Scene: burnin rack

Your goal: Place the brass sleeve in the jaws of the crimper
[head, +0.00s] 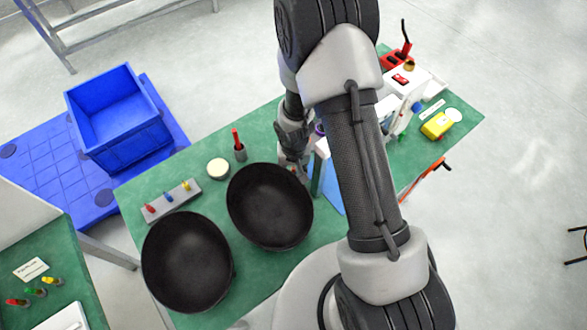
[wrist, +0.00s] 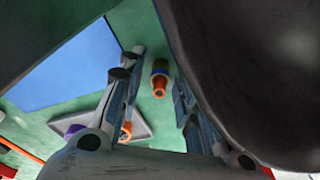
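My gripper (head: 297,168) is low over the green table, beside the rim of a black bowl. In the wrist view my gripper (wrist: 158,95) has its two fingers spread apart. A small orange, blue and yellow cylindrical piece (wrist: 159,78) shows in the gap, with green table around it; I see no finger touching it. I cannot tell whether it is the brass sleeve. A red device with a black lever (head: 397,58), possibly the crimper, stands at the table's far right end. A small brass-coloured round piece (head: 409,66) is at it; its exact seating is unclear.
Two black bowls (head: 270,205) (head: 187,262) crowd the gripper's left side; one fills the wrist view's right. A grey block with coloured pegs (head: 172,202), a cup with a red handle (head: 239,150) and a yellow box (head: 437,125) stand on the table. My arm hides its middle.

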